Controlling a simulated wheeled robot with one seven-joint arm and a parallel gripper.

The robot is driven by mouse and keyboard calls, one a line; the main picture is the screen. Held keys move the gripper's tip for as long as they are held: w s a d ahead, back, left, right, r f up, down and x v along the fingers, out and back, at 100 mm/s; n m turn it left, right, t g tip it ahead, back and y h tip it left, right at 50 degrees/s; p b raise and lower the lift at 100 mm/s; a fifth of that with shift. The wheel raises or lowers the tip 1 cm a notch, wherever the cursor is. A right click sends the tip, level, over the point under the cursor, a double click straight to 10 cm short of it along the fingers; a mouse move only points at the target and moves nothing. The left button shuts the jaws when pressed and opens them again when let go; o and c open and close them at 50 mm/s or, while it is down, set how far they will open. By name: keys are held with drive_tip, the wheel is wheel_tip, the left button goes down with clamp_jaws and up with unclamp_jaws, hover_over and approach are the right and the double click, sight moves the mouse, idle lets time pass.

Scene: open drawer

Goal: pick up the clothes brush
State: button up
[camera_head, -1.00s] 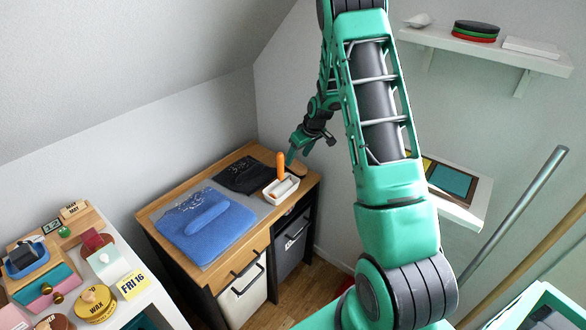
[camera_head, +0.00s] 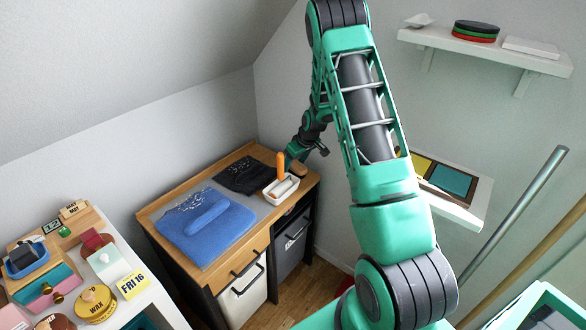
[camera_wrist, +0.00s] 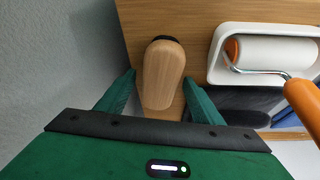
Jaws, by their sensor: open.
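The clothes brush (camera_wrist: 163,66) has a rounded wooden body with a dark part at its far end. In the wrist view it lies on the wooden top between the two green fingers of my gripper (camera_wrist: 159,80), which is open with a gap to the brush on each side. In the head view the brush (camera_head: 299,170) is a small brown shape at the right back corner of the cabinet top, partly hidden by my gripper (camera_head: 291,157).
A white tray (camera_wrist: 217,50) with a lint roller (camera_wrist: 270,51) and its orange handle (camera_wrist: 302,103) stands close to the right. A blue folded garment (camera_head: 205,230) and dark cloth (camera_head: 243,176) lie on the cabinet top (camera_head: 152,210). The wall is close to the left.

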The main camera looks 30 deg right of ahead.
sight(294, 162)
drive_tip(key=shift+f, duration=0.15)
drive_tip(key=c, duration=1.2)
wheel_tip(294, 162, up, 10)
drive_tip(key=shift+r, duration=0.25)
